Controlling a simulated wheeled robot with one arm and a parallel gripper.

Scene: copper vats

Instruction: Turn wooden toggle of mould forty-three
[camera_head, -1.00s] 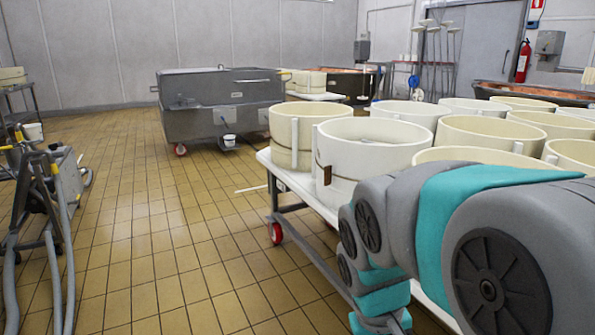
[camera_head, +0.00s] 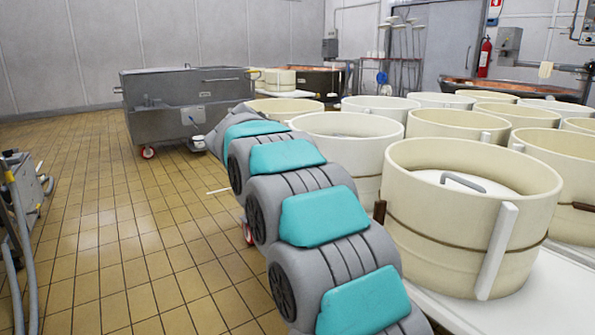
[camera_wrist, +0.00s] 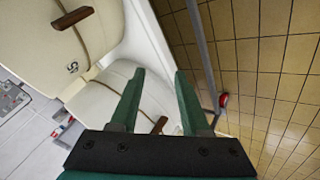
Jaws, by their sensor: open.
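In the wrist view my gripper (camera_wrist: 159,72) is open and empty, its two green fingers spread apart. A cream mould (camera_wrist: 100,45) fills the upper left, with a brown wooden toggle (camera_wrist: 73,18) on its band. A small dark mark (camera_wrist: 72,68) is on its wall; I cannot read it surely. A second mould (camera_wrist: 112,95) lies partly behind the left finger. Its wooden toggle (camera_wrist: 159,125) shows between the fingers, near their base. In the head view a brown toggle (camera_head: 380,212) shows at the left side of the nearest mould (camera_head: 450,240). My gripper is hidden there.
Several moulds crowd the white table (camera_head: 520,305). A white bar (camera_head: 497,250) stands up the nearest mould's side. A grey steel vat (camera_head: 185,105) on wheels stands behind. The tiled floor (camera_head: 120,240) left of the table is mostly clear. A hose cart (camera_head: 25,190) stands far left.

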